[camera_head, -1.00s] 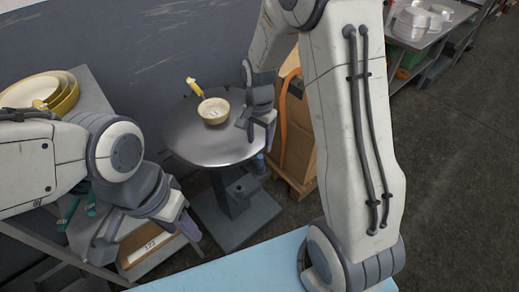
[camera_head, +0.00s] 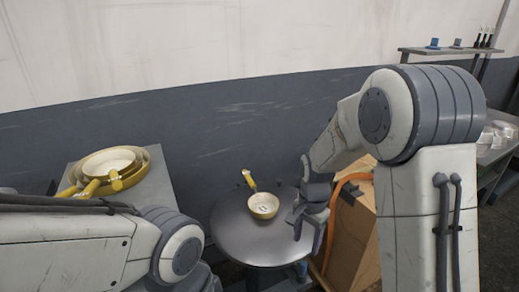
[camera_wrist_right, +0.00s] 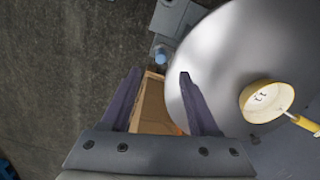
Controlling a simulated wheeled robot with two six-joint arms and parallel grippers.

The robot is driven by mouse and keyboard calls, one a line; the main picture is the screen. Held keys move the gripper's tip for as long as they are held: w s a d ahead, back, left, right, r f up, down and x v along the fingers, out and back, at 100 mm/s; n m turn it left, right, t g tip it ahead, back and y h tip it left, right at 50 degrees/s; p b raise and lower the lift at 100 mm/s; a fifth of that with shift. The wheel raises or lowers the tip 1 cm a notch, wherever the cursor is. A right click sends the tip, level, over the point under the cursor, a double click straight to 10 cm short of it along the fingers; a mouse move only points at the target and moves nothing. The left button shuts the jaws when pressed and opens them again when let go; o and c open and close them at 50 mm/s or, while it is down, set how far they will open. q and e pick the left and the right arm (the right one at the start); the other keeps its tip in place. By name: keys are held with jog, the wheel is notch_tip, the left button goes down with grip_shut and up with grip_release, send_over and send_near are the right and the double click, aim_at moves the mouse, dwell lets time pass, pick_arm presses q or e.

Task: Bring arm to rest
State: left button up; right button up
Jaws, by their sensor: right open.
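My right gripper (camera_head: 311,222) is open and empty at the right edge of the round grey table (camera_head: 240,246). In the right wrist view its two fingers (camera_wrist_right: 158,88) are spread apart, with the floor, a cardboard box and the table rim behind them. A small cream pan (camera_head: 263,206) with a yellow handle (camera_head: 249,181) sits on the round table, left of the right gripper and apart from it. My left arm comes in from the left in the head view, but its gripper is out of the frame.
Nested yellow pans (camera_head: 112,164) rest on a grey table (camera_head: 160,188) at the left. A cardboard box (camera_head: 352,240) with an orange strap stands right of the round table. A wall shelf (camera_head: 450,51) and a metal side table (camera_head: 500,150) are at the right.

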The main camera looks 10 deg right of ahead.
jog(key=s+a+r+n+p, duration=0.4)
jog(key=s+a+r+n, duration=0.35)
jog(key=a+r, duration=0.2)
jog(key=s+a+r+n+p, duration=0.2)
jog(key=s+r+n, duration=0.1)
jog(key=s+n, duration=0.2)
jog(key=s+a+r+n+y+p, duration=0.1)
jog(key=s+r+n, duration=0.3)
jog(key=s, duration=0.6)
jog(key=shift+s+a+r+n+p, duration=0.25)
jog(key=shift+a+n+p, duration=0.2)
jog(key=shift+n+p, duration=0.35)
